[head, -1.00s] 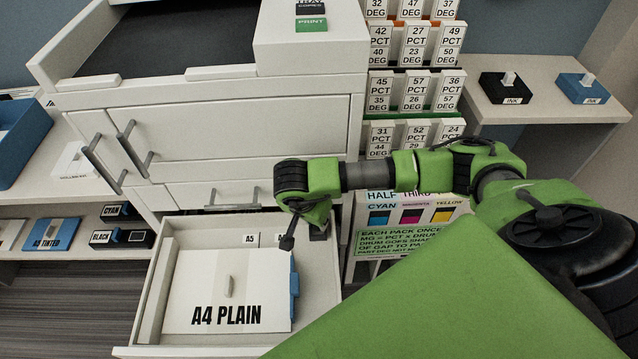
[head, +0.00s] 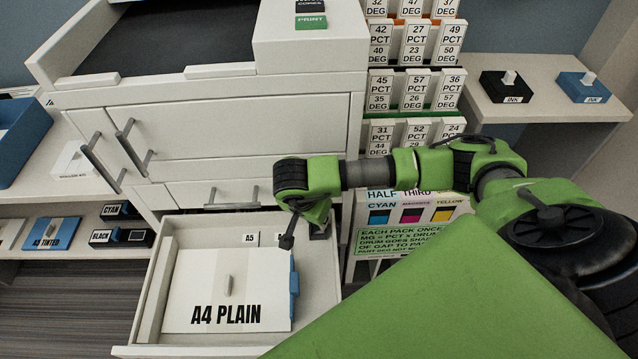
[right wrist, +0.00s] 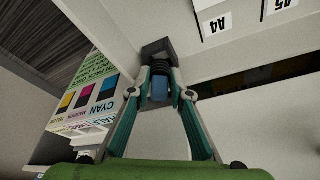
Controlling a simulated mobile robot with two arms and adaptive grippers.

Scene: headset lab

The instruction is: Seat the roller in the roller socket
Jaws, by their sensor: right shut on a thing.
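My right gripper (right wrist: 160,78) is shut on the roller (right wrist: 160,70), a small dark ribbed cylinder with a blue part (right wrist: 160,91) below it in the right wrist view. A dark grey block (right wrist: 157,47) sits right at the roller's far end, against the pale drawer wall; it looks like the roller socket. I cannot tell whether the roller is seated in it. In the head view my right arm reaches over the open drawer (head: 148,337), and the roller is hidden there. A dark piece (head: 320,231) shows at the drawer's back right corner. My left gripper is not in view.
The drawer holds an A4 PLAIN pack (head: 215,275) with a blue piece (head: 294,283) at its right. A cabinet front with handles (head: 232,202) rises behind it. A colour instruction sign (head: 402,222) stands just right of the drawer. Shelves with ink boxes (head: 507,88) lie beyond.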

